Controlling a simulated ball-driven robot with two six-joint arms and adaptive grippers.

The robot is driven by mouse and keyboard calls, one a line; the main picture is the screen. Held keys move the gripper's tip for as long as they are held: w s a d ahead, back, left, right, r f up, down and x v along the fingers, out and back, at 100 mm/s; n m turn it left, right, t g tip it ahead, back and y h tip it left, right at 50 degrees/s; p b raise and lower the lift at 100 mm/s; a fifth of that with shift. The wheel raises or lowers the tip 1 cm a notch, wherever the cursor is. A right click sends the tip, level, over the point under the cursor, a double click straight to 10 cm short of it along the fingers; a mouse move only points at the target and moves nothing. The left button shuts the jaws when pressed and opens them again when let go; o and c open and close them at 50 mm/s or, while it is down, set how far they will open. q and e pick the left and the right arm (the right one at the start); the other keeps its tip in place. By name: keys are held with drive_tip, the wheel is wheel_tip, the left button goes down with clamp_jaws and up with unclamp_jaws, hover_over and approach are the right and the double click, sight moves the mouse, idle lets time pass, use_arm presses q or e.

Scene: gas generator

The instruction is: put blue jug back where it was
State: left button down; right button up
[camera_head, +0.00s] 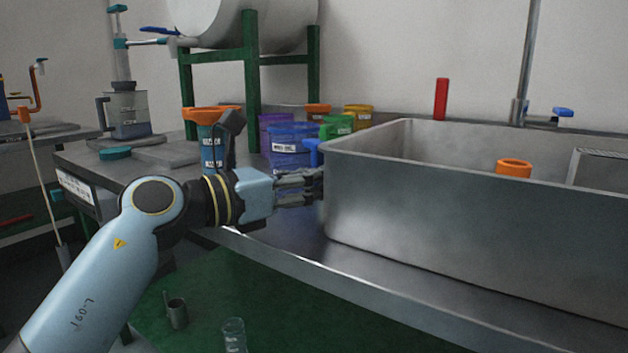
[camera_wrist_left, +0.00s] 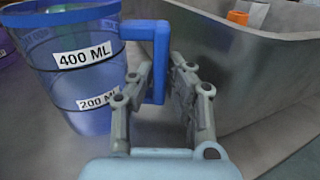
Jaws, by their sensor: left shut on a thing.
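The blue jug (camera_head: 291,147) stands on the metal counter beside the left wall of the sink, with its blue handle on the right. In the left wrist view the clear blue jug (camera_wrist_left: 75,75) is upright, with labels reading 400 ML and 200 ML. My left gripper (camera_head: 318,183) reaches in from the left at the sink's near left corner. In the wrist view the left gripper (camera_wrist_left: 160,75) has its fingers on both sides of the jug's handle, shut on it. My right gripper is in neither view.
The metal sink (camera_head: 440,200) is close on the right, with an orange object (camera_head: 514,168) inside. Green (camera_head: 336,126), purple (camera_head: 272,122) and yellow (camera_head: 358,116) jugs stand behind the blue one. An orange-topped container (camera_head: 212,150) is at left.

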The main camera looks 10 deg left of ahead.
use_arm(q)
drive_tip(key=c, duration=1.7)
unclamp_jaws()
drive_tip(key=shift+f, duration=0.1)
drive_tip(key=shift+c, duration=0.2)
drive_tip(key=o, duration=0.4)
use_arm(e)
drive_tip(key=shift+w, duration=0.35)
use_arm(q)
drive_tip(key=shift+r, duration=0.2)
drive_tip(key=p+v, duration=0.1)
drive_tip(key=v, duration=1.1)
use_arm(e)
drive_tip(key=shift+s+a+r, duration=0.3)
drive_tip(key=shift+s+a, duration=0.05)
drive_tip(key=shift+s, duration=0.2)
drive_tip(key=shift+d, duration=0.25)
